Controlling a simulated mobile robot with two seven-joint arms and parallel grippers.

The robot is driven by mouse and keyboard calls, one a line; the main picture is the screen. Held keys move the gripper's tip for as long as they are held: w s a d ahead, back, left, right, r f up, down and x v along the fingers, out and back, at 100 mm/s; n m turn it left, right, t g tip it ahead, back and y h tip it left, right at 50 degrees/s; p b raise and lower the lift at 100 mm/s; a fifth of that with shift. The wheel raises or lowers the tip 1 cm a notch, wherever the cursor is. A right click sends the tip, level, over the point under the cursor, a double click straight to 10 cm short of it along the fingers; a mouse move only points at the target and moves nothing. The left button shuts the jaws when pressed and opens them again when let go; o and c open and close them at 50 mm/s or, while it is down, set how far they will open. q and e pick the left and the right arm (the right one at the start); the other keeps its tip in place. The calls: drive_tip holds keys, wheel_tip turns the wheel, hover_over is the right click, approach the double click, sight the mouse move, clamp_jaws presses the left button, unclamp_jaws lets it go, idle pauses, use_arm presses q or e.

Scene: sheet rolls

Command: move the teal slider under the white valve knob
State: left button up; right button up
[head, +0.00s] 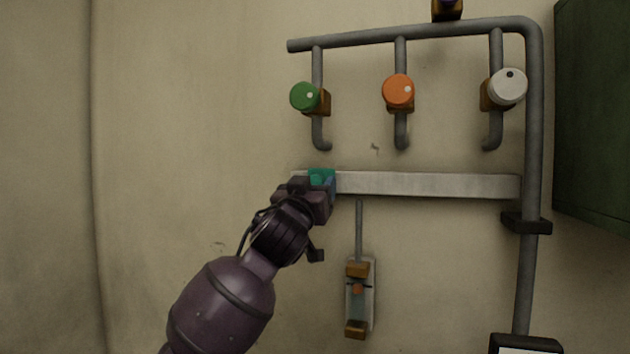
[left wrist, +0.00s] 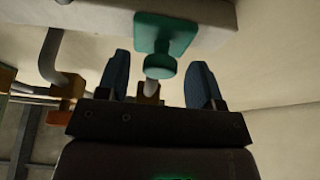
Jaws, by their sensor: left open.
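The teal slider (head: 321,178) sits near the left end of the grey horizontal rail (head: 430,185), below the green knob (head: 304,97). The white valve knob (head: 508,86) is at the upper right, above the rail's right end. My left gripper (head: 318,190) is at the slider and partly hides it in the head view. In the left wrist view the slider's round knob (left wrist: 161,66) lies between the two blue fingertips (left wrist: 160,78), with gaps on both sides. The left gripper is open. My right gripper is not in view.
An orange knob (head: 398,91) is between the green and white ones. Grey pipes (head: 535,130) frame the right side. A green cabinet (head: 595,110) is at the far right. The rail is clear right of the slider.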

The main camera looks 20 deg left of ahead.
use_arm(q)
drive_tip(key=shift+w+r, duration=0.2)
drive_tip(key=shift+w, duration=0.15)
